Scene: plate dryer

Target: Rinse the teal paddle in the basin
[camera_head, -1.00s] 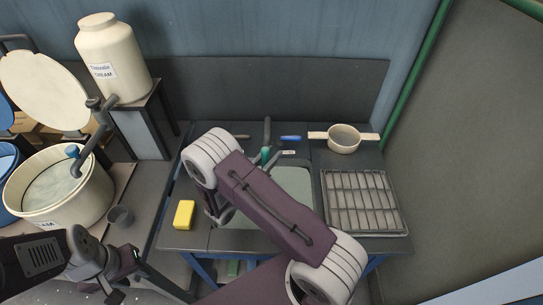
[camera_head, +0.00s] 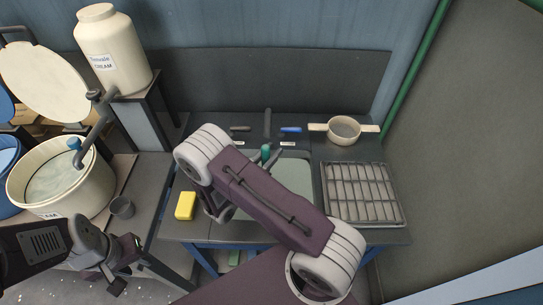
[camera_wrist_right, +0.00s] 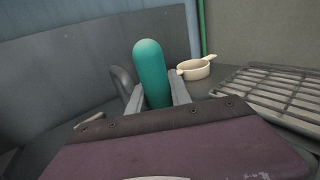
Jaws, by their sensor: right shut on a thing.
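The teal paddle (camera_head: 265,152) shows only a rounded teal end in the head view, at the back edge of the basin (camera_head: 298,175). In the right wrist view, the teal paddle (camera_wrist_right: 151,72) stands upright between the fingers of my right gripper (camera_wrist_right: 156,93), which is shut on it. In the head view my right gripper (camera_head: 270,159) is largely hidden behind my own arm. That arm also covers much of the basin, and the paddle's lower part is hidden. My left gripper (camera_head: 127,266) is at the lower left, away from the basin; its jaw opening is unclear.
A grey tap (camera_head: 267,122) stands behind the basin. A yellow sponge (camera_head: 186,206) lies left, a wire rack (camera_head: 361,193) right, and a cream two-handled pot (camera_head: 343,130) back right. A blue-handled tool (camera_head: 291,130) lies behind. A large cream tub (camera_head: 50,195) stands left.

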